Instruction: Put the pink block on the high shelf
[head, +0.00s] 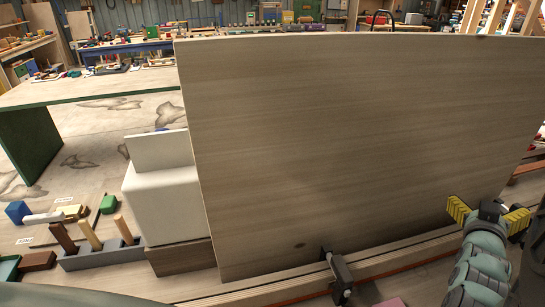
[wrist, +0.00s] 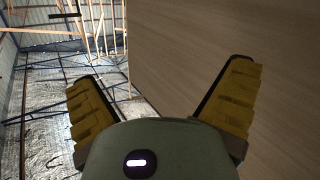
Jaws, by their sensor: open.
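A small pink patch (head: 391,302), perhaps the pink block, shows at the bottom edge of the head view, mostly cut off. I cannot tell for sure that it is the block. My gripper (head: 488,212) is at the right in the head view, in front of the large wooden panel. Its yellow fingers are spread, with nothing between them. The wrist view also shows the open, empty gripper (wrist: 160,82), with the panel behind its right finger. I cannot make out which surface is the high shelf.
A large upright wooden panel (head: 350,150) fills the middle and right. A dark clamp (head: 340,275) stands at its foot. A white box-shaped piece (head: 163,195) stands left of it. Coloured blocks and a grey holder (head: 100,255) with pegs lie lower left. A green-legged table (head: 90,92) stands behind.

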